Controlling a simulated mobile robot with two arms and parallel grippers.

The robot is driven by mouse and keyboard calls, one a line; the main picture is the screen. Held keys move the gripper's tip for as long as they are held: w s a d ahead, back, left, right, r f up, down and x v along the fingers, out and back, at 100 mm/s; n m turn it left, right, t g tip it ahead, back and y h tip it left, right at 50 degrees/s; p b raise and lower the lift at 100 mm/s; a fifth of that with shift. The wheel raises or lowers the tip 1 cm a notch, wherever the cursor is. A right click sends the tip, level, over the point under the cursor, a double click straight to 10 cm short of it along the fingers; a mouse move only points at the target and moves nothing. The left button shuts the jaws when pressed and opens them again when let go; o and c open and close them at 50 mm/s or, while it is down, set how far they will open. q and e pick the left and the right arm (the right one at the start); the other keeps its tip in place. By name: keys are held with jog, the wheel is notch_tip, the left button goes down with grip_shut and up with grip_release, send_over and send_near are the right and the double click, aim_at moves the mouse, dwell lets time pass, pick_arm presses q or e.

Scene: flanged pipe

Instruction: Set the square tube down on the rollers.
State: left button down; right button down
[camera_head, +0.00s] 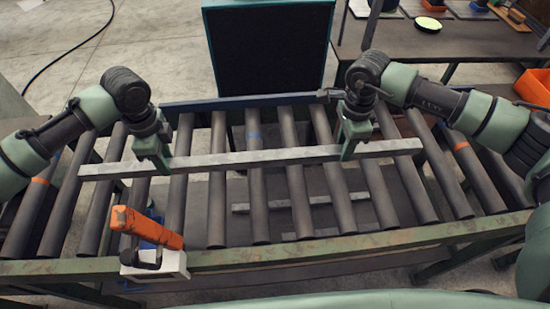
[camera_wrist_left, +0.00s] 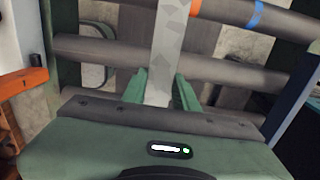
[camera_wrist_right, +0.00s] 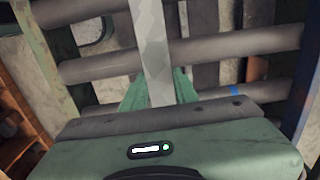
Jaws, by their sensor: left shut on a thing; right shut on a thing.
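The square tube (camera_head: 250,159) is a long pale grey bar lying crosswise over the rollers (camera_head: 219,190) of the conveyor, nearly level. My left gripper (camera_head: 160,163) is shut on it near its left end. My right gripper (camera_head: 347,153) is shut on it toward its right end. The tube also runs between the fingers in the left wrist view (camera_wrist_left: 165,60) and in the right wrist view (camera_wrist_right: 152,50). I cannot tell whether its underside touches the rollers or is slightly above them.
An orange-handled tool (camera_head: 148,228) with a white base stands at the conveyor's green front rail (camera_head: 330,246). A dark panel (camera_head: 268,50) stands behind the conveyor. A workbench (camera_head: 450,45) is at the back right, with an orange bin (camera_head: 535,86) near it. Rollers around the tube are bare.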

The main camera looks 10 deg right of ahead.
pick_arm(q)
jog(key=shift+f, duration=0.1)
pick_arm(e)
jog(key=shift+a, duration=0.1)
